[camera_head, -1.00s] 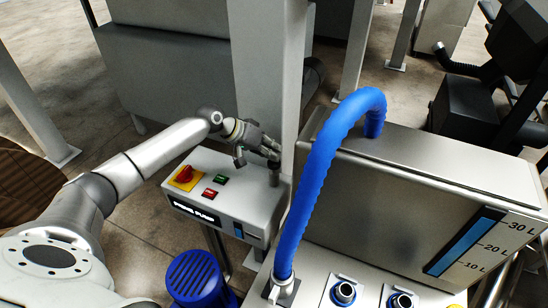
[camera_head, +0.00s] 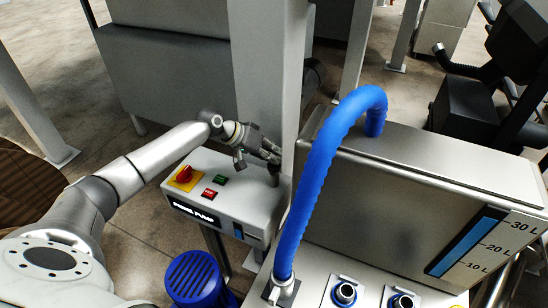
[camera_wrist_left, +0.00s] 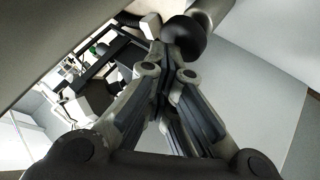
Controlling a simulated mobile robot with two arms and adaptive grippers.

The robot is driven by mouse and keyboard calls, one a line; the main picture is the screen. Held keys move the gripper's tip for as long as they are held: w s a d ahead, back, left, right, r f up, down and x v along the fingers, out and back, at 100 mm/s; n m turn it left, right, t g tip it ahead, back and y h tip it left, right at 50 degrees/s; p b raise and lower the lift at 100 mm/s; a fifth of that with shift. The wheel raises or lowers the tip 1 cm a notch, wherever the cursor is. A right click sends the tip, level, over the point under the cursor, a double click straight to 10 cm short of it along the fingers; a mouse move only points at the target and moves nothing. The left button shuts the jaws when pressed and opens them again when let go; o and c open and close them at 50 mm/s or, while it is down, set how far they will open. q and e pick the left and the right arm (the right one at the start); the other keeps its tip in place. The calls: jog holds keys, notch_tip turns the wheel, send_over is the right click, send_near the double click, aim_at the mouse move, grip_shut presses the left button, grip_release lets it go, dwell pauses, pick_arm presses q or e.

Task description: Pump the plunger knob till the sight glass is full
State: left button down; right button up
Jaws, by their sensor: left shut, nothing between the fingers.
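The prime pump box (camera_head: 222,206) stands left of the grey column. Its dark plunger (camera_head: 273,178) rises from the right part of its top. My left gripper (camera_head: 275,158) is shut and empty, with its fingertips at the top of the plunger. In the left wrist view the dark round knob (camera_wrist_left: 186,40) is right beside the closed fingertips (camera_wrist_left: 165,50); I cannot tell whether they touch. A small sight glass (camera_head: 238,231) with blue in it is on the box's front; its level is too small to read. My right gripper is not in view.
The grey column (camera_head: 268,80) stands close behind the gripper. A blue hose (camera_head: 318,165) and a tank with a litre gauge (camera_head: 467,247) are at right.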

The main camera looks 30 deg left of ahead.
pick_arm(q)
jog(key=shift+s+f, duration=0.1)
jog(key=shift+f, duration=0.1)
jog(key=shift+r+p, duration=2.05)
jog(key=shift+r, duration=0.35)
jog(key=shift+r, duration=0.1)
notch_tip(320, 180, up, 5)
jog(key=p, duration=0.4)
